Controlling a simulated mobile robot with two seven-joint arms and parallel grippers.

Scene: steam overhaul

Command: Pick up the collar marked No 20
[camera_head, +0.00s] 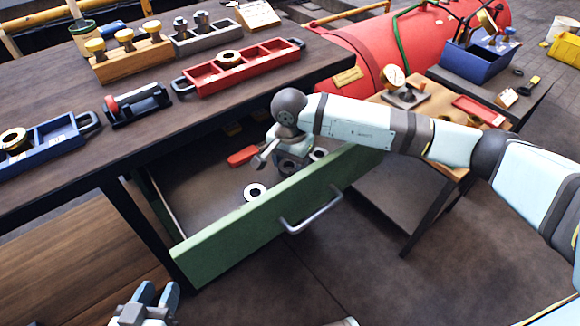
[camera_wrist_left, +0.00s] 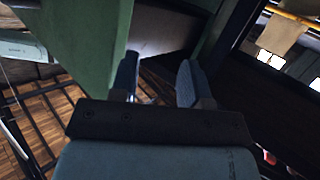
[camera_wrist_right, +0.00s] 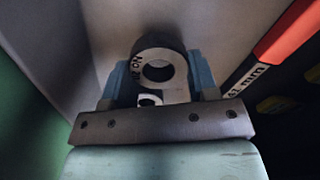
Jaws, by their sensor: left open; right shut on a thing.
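My right gripper (camera_head: 282,166) is down inside the open green drawer (camera_head: 240,228). In the right wrist view a grey metal collar (camera_wrist_right: 181,76) sits between its blue fingers (camera_wrist_right: 160,90), which are shut on it. Its face shows "No" and a number that I cannot read surely. In the head view one loose collar (camera_head: 255,192) lies on the drawer floor to the left of the gripper and another (camera_head: 318,155) to the right. My left gripper (camera_head: 148,304) is open and empty, low in front of the bench.
A red-handled tool (camera_head: 243,156) lies in the drawer behind the right gripper; it also shows close by in the right wrist view (camera_wrist_right: 290,35). The dark bench top (camera_head: 140,150) overhangs the drawer's back. The drawer front has a metal handle (camera_head: 312,218).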

